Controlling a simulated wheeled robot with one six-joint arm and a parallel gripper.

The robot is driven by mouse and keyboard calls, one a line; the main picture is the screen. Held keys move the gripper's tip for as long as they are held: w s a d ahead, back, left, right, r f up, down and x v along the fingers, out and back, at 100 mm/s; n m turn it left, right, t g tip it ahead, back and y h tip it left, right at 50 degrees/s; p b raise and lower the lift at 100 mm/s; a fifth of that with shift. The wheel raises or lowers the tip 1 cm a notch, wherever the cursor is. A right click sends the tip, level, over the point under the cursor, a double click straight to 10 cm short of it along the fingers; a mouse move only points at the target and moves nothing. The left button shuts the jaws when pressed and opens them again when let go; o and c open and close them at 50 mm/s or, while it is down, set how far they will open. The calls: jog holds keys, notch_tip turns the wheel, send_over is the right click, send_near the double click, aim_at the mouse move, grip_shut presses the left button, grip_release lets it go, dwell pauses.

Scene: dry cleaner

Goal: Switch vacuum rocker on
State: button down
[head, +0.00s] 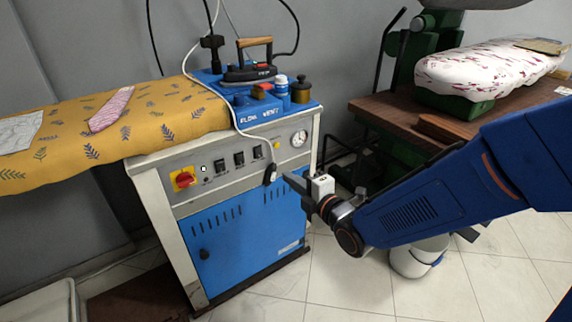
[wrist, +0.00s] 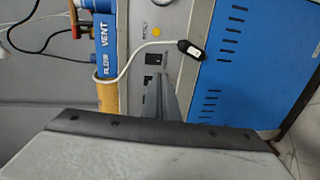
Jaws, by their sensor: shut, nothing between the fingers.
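The ironing station's control panel (head: 210,182) faces me, with a row of three black rockers: left (head: 220,166), middle (head: 239,159) and right (head: 258,152). Their labels are too small to read, so I cannot tell which is the vacuum rocker or how each is set. My gripper (head: 287,180) is shut and empty, in front of the panel's right part. In the wrist view, where the panel appears turned, the shut fingers (wrist: 164,82) point at the panel beside a black rocker (wrist: 153,83). Another rocker (wrist: 153,58) shows above it. Contact cannot be told.
A black hand switch (head: 270,174) on a white cable hangs before the panel, close to my fingertips. A red-yellow rotary switch (head: 184,179) and green lamp sit left, a gauge (head: 299,138) right. The blue cabinet door (head: 245,235) is below. A wooden table (head: 390,112) stands right.

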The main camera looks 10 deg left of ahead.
aim_at(260, 157)
jog(key=shift+s+n, duration=0.3)
jog(key=x, duration=1.4)
jog(key=shift+a, duration=0.15)
dwell(0.3)
